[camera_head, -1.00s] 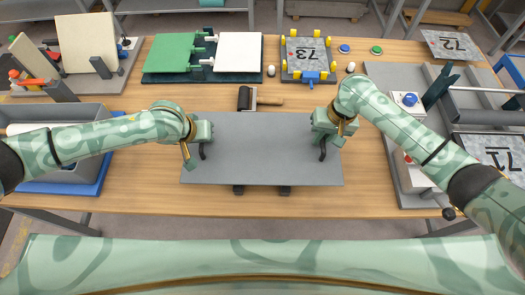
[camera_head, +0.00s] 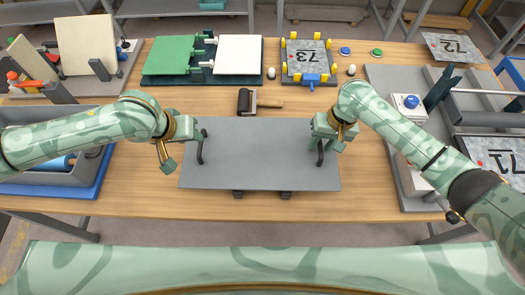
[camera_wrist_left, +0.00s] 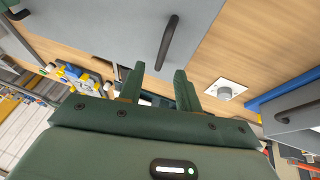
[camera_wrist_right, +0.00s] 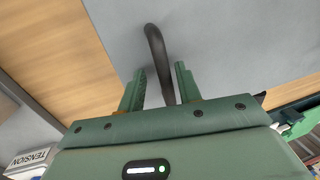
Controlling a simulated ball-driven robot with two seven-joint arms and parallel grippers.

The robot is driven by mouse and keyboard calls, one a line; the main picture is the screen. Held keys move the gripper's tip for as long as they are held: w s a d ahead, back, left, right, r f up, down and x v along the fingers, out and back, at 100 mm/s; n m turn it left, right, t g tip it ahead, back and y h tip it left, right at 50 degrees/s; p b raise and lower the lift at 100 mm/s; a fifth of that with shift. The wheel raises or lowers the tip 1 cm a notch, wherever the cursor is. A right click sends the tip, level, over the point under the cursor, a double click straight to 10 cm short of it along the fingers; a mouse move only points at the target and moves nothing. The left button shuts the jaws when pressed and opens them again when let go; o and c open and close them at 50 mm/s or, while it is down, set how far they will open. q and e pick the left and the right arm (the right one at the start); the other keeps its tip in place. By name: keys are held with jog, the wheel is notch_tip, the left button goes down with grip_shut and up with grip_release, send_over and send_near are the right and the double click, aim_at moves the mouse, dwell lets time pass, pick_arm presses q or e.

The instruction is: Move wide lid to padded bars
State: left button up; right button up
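The wide lid (camera_head: 258,165) is a flat grey panel with a black handle at each end. It lies level at the front middle of the table, apparently on supports. Two dark block ends (camera_head: 238,194) show under its front edge; I cannot tell whether they belong to the padded bars. My left gripper (camera_wrist_left: 157,88) is open and empty, left of the left handle (camera_head: 200,147), which stands clear of its fingers in the left wrist view. My right gripper (camera_wrist_right: 160,90) is open, its fingers either side of the right handle (camera_wrist_right: 160,60), with gaps showing.
A grey bin in a blue tray (camera_head: 75,190) stands at the left under my left arm. Green and white panels (camera_head: 238,55) and a plate marked 73 (camera_head: 306,55) stand behind. A grey fixture (camera_head: 408,190) is at right.

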jog(key=shift+r, duration=0.2)
pick_arm(q)
jog(key=v, duration=0.3)
pick_arm(e)
notch_tip(320, 180, up, 11)
jog(key=d, duration=0.2)
jog(key=shift+d+r, duration=0.15)
